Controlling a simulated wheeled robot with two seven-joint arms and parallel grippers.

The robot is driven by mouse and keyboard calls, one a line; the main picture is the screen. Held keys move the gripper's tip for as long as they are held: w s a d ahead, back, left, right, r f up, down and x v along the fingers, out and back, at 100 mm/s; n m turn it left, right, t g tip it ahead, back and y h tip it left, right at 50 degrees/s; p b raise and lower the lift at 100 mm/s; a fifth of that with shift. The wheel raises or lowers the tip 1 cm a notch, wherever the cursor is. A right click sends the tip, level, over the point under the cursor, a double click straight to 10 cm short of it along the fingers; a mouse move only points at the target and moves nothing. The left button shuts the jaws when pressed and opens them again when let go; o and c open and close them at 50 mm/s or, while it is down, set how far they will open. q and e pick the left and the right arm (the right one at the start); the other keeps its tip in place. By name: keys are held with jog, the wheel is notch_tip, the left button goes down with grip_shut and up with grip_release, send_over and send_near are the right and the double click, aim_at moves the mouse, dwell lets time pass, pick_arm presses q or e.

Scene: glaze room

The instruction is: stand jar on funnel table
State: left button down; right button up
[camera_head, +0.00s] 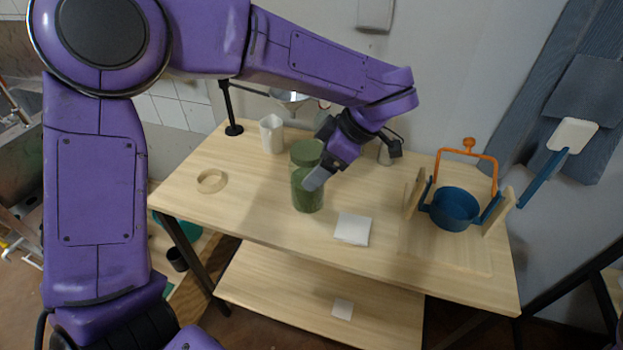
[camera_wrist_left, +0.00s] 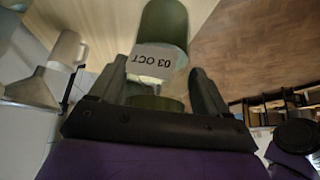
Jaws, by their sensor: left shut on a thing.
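A green jar (camera_head: 307,194) with a green lid (camera_head: 307,152) is upright at the wooden funnel table (camera_head: 262,215), left of its middle. I cannot tell whether its base touches the top. My left gripper (camera_head: 318,174) comes from behind right and is shut on the jar around its upper part. In the left wrist view, the jar (camera_wrist_left: 165,22) lies between the two fingers and bears a pale label (camera_wrist_left: 155,61) reading "03 OCT", upside down. The metal funnel (camera_head: 290,98) hangs on a black stand at the table's back. My right gripper is not in view.
A white jug (camera_head: 271,134) stands behind the jar. Bare wood lies between ring and jar.

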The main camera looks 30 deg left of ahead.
pick_arm(q)
jog(key=shift+w+a+f, duration=0.25)
jog(key=shift+a+f, duration=0.35)
jog(key=shift+f, duration=0.25)
jog(key=f, duration=0.1)
jog(key=a+f, duration=0.1)
jog(key=f, duration=0.1)
jog(key=shift+s+f, duration=0.1)
jog(key=shift+f, duration=0.45)
jog(key=shift+d, duration=0.1)
grip_release()
jog(key=shift+f, duration=0.1)
jog(key=v, duration=1.2)
jog(key=shift+d, duration=0.1)
